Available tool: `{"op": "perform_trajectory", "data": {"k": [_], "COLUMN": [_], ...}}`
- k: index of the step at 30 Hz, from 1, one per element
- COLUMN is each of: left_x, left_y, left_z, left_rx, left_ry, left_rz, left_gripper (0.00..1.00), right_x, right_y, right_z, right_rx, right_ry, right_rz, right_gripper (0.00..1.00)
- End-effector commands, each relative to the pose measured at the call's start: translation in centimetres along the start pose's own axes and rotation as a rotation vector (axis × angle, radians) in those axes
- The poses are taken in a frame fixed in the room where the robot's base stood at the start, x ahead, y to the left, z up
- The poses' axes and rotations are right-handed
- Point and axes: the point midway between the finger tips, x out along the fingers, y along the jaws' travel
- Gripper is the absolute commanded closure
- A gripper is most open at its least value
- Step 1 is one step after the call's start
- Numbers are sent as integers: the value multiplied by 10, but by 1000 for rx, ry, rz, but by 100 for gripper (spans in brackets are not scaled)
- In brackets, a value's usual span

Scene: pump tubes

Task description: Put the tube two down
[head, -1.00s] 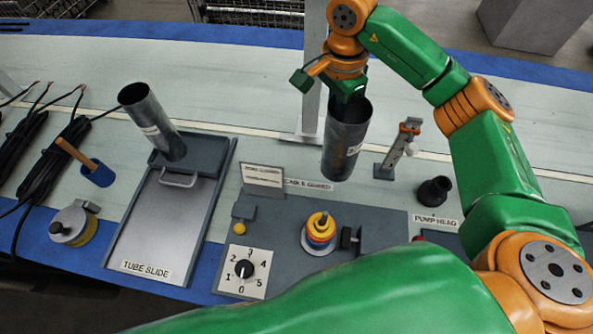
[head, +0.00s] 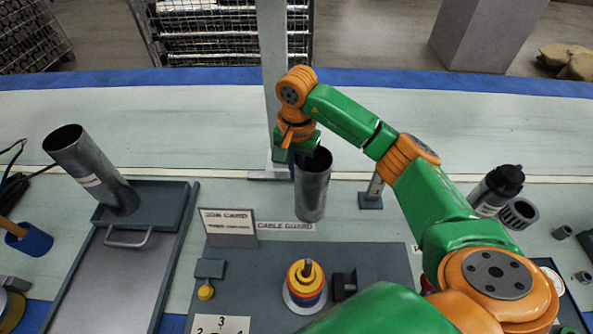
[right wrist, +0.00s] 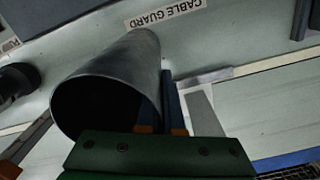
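A dark grey metal tube (head: 313,190) stands upright or hangs near the CABLE GUARD label (head: 286,226). Its open top faces my right gripper (head: 301,150). In the right wrist view the tube (right wrist: 135,62) fills the middle, mouth toward me. One finger of the right gripper (right wrist: 165,112) lies along the outside of its wall; the other seems hidden inside the mouth. The gripper looks shut on the wall. I cannot tell whether the tube's foot touches the table. A second grey tube (head: 88,168) leans on the tube slide's dark block at the left. My left gripper is out of view.
A job card (head: 228,227) and a stack of coloured rings (head: 306,283) are in front of the tube. A thin upright post (head: 272,80) rises behind it. A small stand (head: 371,194) is to its right.

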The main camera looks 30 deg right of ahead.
Motion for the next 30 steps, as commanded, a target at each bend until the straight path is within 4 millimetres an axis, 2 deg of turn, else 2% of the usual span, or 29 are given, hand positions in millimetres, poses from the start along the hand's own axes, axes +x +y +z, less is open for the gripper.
{"op": "perform_trajectory", "data": {"k": [4, 8, 16, 19, 23, 27, 30], "left_x": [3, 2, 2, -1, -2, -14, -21], "left_y": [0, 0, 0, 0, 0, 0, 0], "left_z": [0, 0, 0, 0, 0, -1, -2], "left_rx": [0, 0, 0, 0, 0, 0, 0], "left_ry": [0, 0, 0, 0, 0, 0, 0], "left_rz": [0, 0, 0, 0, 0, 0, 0], "left_gripper": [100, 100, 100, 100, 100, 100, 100], "right_x": [3, 2, 2, -5, -31, -71, -93], "right_y": [0, 0, 0, 0, -1, 0, 0], "right_z": [0, 0, 0, 0, -1, -1, -1], "right_rx": [0, 0, 0, 0, 1, 1, 2], "right_ry": [0, 0, 0, 1, 4, 5, 4], "right_rz": [0, 0, 0, -1, -5, -3, -3], "right_gripper": [100, 67, 66, 66, 66, 66, 66]}}
